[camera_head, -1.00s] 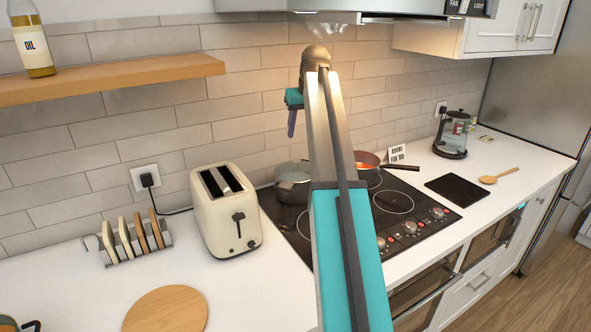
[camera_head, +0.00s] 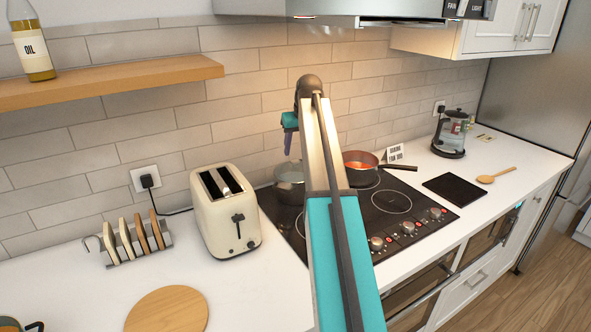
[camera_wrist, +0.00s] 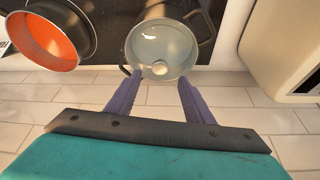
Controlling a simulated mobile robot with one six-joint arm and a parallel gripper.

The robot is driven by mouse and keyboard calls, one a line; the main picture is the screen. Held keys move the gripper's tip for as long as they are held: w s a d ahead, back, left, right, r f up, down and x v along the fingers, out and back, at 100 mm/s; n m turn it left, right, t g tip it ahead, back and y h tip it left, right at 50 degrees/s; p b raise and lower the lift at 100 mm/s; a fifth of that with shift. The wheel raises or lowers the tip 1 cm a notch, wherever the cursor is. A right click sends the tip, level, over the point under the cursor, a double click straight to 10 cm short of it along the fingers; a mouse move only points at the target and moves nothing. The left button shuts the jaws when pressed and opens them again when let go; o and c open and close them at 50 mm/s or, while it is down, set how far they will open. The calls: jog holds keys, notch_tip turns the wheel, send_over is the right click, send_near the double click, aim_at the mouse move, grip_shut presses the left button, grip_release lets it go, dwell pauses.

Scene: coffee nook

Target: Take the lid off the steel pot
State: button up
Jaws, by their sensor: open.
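The steel pot (camera_head: 290,190) stands on the back left of the hob, partly hidden behind my arm. In the wrist view the pot (camera_wrist: 131,60) shows from above with a see-through lid (camera_wrist: 162,40) on it. The lid has a pale round knob (camera_wrist: 160,68). My gripper (camera_head: 288,152) is above the pot and points down. In the wrist view my gripper (camera_wrist: 160,82) has its two purple fingers apart with nothing between them. The knob appears just beyond the fingertips, roughly centred between them.
A cream toaster (camera_head: 224,215) stands to the left. The range hood (camera_head: 350,8) hangs above. A black board (camera_head: 455,190) and wooden spoon (camera_head: 497,176) lie on the right counter.

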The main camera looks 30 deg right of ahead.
aim_at(295, 161)
jog(key=shift+w+f, duration=0.1)
jog(key=shift+f, duration=0.1)
dwell(0.3)
jog(key=shift+p+x, duration=1.05)
jog(key=shift+x, duration=1.55)
jog(key=shift+c, duration=0.5)
grip_shut()
